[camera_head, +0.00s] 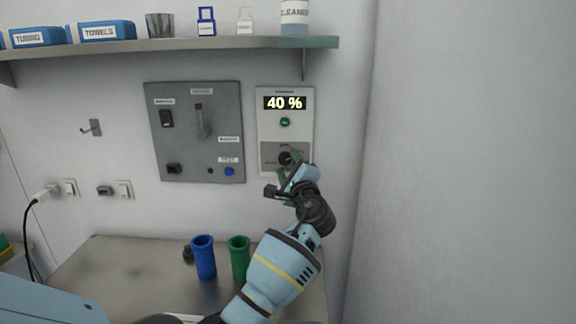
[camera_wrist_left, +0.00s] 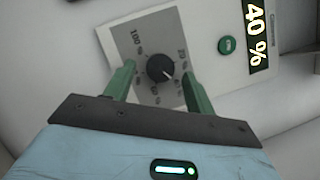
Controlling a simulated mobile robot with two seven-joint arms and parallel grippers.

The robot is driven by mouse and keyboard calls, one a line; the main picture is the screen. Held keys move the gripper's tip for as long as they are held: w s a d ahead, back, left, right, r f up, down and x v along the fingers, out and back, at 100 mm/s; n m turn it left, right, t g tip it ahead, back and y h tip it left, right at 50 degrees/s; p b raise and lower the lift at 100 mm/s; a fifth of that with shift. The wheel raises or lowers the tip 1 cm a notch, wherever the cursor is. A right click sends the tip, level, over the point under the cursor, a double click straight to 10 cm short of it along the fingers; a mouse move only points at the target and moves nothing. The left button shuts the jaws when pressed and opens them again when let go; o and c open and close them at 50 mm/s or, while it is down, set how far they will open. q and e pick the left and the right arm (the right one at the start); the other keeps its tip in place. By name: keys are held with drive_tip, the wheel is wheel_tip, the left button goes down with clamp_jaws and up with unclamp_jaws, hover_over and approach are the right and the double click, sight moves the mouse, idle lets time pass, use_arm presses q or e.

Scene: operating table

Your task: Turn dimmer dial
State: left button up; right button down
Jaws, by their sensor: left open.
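The dimmer dial (camera_head: 285,158) is a round black knob on the grey lower plate of a white wall panel (camera_head: 306,130). The panel's display (camera_head: 285,103) reads 40 %, and a green button (camera_head: 285,122) sits below it. In the left wrist view the dial (camera_wrist_left: 160,69) has a white pointer mark and a printed scale around it. My left gripper (camera_head: 286,178) is at the panel's lower part. Its two green fingers (camera_wrist_left: 158,85) are apart, one on each side of the dial, with visible gaps to the knob. My right gripper is not seen.
A grey switch panel (camera_head: 218,140) is left of the dimmer panel. A shelf (camera_head: 180,44) with boxes and containers runs above. A blue cup (camera_head: 204,258) and a green cup (camera_head: 239,258) stand on the metal table (camera_head: 130,262) below. Bare wall lies to the right.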

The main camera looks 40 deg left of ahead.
use_arm(q)
drive_tip(key=v, duration=0.7)
drive_tip(key=shift+s+f, duration=0.1)
drive_tip(key=shift+f, duration=0.05)
idle(0.4)
